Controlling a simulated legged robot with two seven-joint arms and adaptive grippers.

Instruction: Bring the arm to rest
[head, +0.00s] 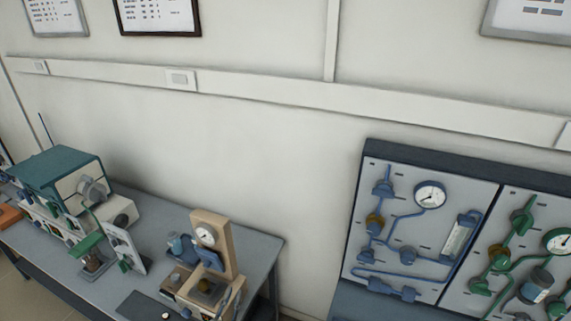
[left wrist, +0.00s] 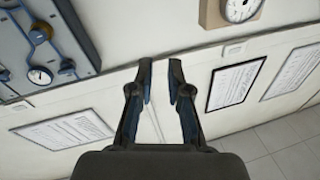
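My left gripper (left wrist: 160,75) shows in the left wrist view, its two dark fingers reaching up from the bottom. The fingertips are apart, with a narrow gap between them through which the pale wall shows. Nothing is between the fingers, and they touch nothing that I can see. I cannot make out either gripper in the head view. My right gripper is in neither view.
A grey bench (head: 262,252) with several instruments stands at the lower left, including a teal-topped unit (head: 58,168) and a tan stand with a gauge (head: 222,240). A gauge panel (head: 425,225) stands at right. Between them is bare wall (head: 310,220).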

